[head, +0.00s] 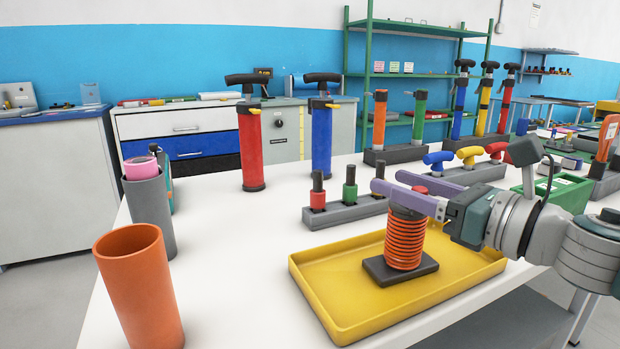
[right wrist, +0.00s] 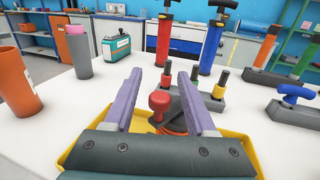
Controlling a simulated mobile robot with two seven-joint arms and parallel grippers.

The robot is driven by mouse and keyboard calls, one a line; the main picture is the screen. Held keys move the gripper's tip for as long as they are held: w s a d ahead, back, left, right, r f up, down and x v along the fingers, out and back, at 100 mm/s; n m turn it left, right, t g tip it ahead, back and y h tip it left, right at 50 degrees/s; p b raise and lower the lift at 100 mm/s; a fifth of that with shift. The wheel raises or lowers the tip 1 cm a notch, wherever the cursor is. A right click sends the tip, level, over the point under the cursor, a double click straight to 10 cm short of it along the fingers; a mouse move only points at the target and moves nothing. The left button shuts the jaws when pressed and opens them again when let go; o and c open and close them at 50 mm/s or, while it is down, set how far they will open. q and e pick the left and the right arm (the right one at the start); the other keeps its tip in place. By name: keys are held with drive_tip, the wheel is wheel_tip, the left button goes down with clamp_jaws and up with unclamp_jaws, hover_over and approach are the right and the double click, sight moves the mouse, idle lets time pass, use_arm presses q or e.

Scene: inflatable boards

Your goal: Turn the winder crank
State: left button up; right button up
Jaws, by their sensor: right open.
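The winder is an orange coil (head: 405,240) on a dark base block (head: 400,271), standing upright in a yellow tray (head: 335,309). A red knob, apparently the crank handle, shows on its top in the right wrist view (right wrist: 159,101). My right gripper (head: 390,182) reaches in from the right at the height of the winder's top. Its two purple fingers are open, one on each side of the red knob, with visible gaps, and it holds nothing. The fingers hide part of the winder's top in the head view. My left gripper is not in view.
A grey block with small knobbed pegs (head: 346,211) stands just behind the tray. Red (head: 250,150) and blue (head: 322,140) pumps stand further back. An orange cup (head: 140,290) and a grey cup (head: 150,215) stand at left. The white table between cups and tray is clear.

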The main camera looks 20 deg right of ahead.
drive_tip(key=shift+w+a, duration=0.1)
drive_tip(key=shift+w, duration=0.15)
clamp_jaws()
idle(0.3)
